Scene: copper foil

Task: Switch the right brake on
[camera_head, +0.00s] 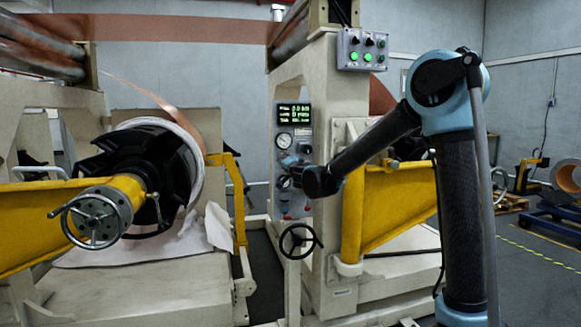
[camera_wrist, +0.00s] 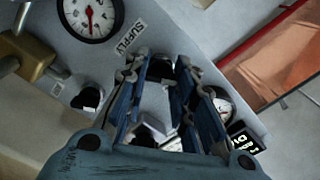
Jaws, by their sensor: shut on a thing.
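The control panel (camera_head: 307,150) is upright on the cream machine frame, and its lower part is partly hidden by my arm. My gripper (camera_head: 286,171) is at the middle of this panel. In the wrist view my gripper (camera_wrist: 161,72) has its two blue fingers on either side of a dark switch knob (camera_wrist: 160,69), shut on it. A second dark knob (camera_wrist: 88,98) sits to the left, free of the fingers. I see no readable brake label, so I cannot tell the knob's setting.
A pressure gauge (camera_wrist: 90,18) and a "SUPPLY" label (camera_wrist: 130,38) are near the fingers. A green-lit display (camera_head: 294,115) is above on the panel. A handwheel (camera_head: 299,241) stands below, and a yellow arm (camera_head: 398,200) lies to the right.

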